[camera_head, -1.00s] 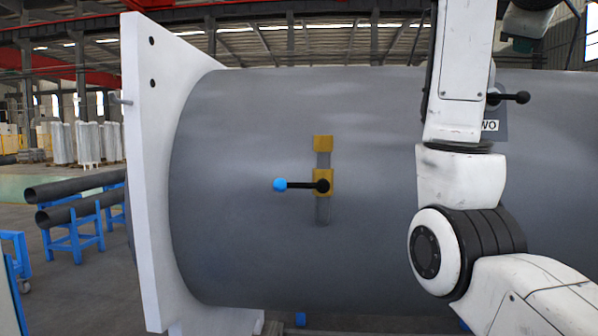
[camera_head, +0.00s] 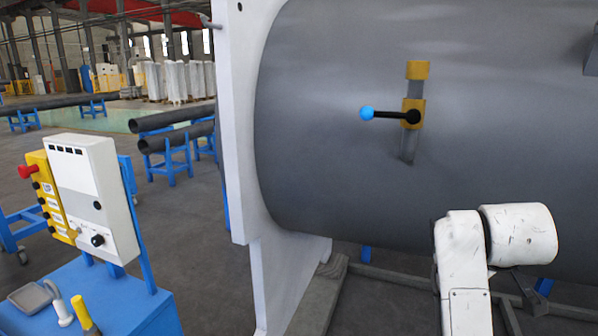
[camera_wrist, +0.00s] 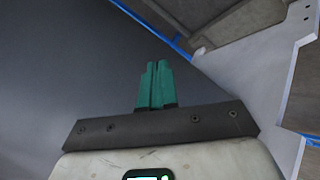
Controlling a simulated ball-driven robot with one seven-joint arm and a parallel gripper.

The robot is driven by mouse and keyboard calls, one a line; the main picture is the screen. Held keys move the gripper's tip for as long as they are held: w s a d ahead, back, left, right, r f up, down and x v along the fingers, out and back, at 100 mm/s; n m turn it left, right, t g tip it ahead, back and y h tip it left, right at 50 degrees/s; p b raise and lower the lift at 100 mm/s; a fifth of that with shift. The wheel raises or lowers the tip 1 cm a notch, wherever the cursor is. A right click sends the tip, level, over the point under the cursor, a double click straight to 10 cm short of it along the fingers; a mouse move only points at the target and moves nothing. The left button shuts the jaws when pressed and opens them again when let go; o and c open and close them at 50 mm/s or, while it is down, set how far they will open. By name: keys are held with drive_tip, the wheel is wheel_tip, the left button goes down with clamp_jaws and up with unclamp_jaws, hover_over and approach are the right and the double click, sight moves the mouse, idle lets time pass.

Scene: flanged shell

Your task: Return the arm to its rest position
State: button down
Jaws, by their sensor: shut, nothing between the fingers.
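My gripper (camera_wrist: 156,72) shows in the wrist view with its two green fingers together and nothing between them. A dark grey surface, which looks like the shell, fills the left of that view. In the head view my white arm is folded low at the right, in front of the lower part of the grey shell (camera_head: 320,150). My gripper is not clearly visible in the head view. A lever with a blue knob (camera_head: 367,114) and yellow brackets (camera_head: 417,70) sits on the shell, apart from my arm. The lever lies nearly level, knob to the left.
The white flange (camera_head: 241,130) stands at the shell's left end. A white control box (camera_head: 92,190) and a yellow button panel (camera_head: 50,197) stand on a blue cart (camera_head: 130,300) at the lower left. Dark pipes (camera_head: 175,118) rest on blue stands behind. Open floor lies between cart and flange.

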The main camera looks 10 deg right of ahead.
drive_tip(key=s+a+f+g+y, duration=0.1)
drive_tip(key=s+a+f, duration=0.25)
drive_tip(key=f, duration=0.35)
drive_tip(key=s+a+f+m+g+y, duration=0.1)
drive_tip(key=s+a+f, duration=0.25)
drive_tip(key=f, duration=0.35)
drive_tip(key=s+a+f+y, duration=0.1)
drive_tip(key=s+a+f, duration=0.1)
drive_tip(key=s+f, duration=0.45)
drive_tip(key=s+a+f+g+y, duration=0.1)
drive_tip(key=s+a+f, duration=0.1)
drive_tip(key=s+f, duration=0.2)
drive_tip(key=s+a+f+m+g, duration=0.1)
drive_tip(key=s+a+f, duration=0.2)
drive_tip(key=s, duration=0.4)
drive_tip(key=s+a+f+m+g+y+b, duration=0.1)
drive_tip(key=s+a+f, duration=0.1)
drive_tip(key=s+f, duration=0.3)
drive_tip(key=shift+s+a+f+g+y, duration=0.3)
drive_tip(key=shift+s+a, duration=0.05)
drive_tip(key=shift+s, duration=0.45)
drive_tip(key=c, duration=1.8)
unclamp_jaws()
